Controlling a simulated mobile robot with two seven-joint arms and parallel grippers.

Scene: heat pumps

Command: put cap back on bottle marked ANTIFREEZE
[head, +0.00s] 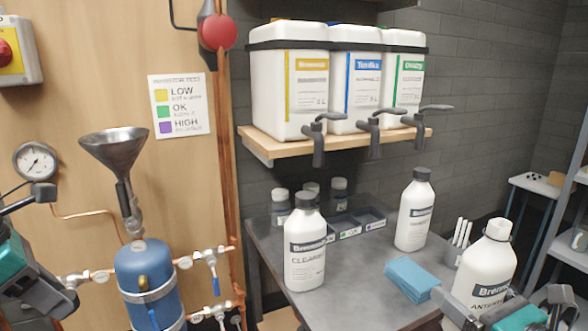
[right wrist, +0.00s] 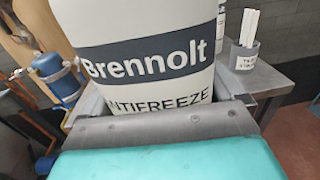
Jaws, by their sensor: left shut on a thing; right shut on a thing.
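The white ANTIFREEZE bottle (head: 487,270) is at the lower right of the head view, upright with a slight lean. Its label also fills the right wrist view (right wrist: 150,60). Its top (head: 499,228) is pale, with no dark cap like those on the other bottles. My right gripper (head: 508,305) is shut around its lower body. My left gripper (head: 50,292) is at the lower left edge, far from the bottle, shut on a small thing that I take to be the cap. That thing is hidden by the fingers.
A CLEANER bottle (head: 305,262) and another capped bottle (head: 413,220) stand on the grey table (head: 350,299), with blue cloths (head: 412,277) and a labelled tray (head: 352,229). A blue tank (head: 146,270) with a funnel (head: 115,150) and pipes stands near my left gripper.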

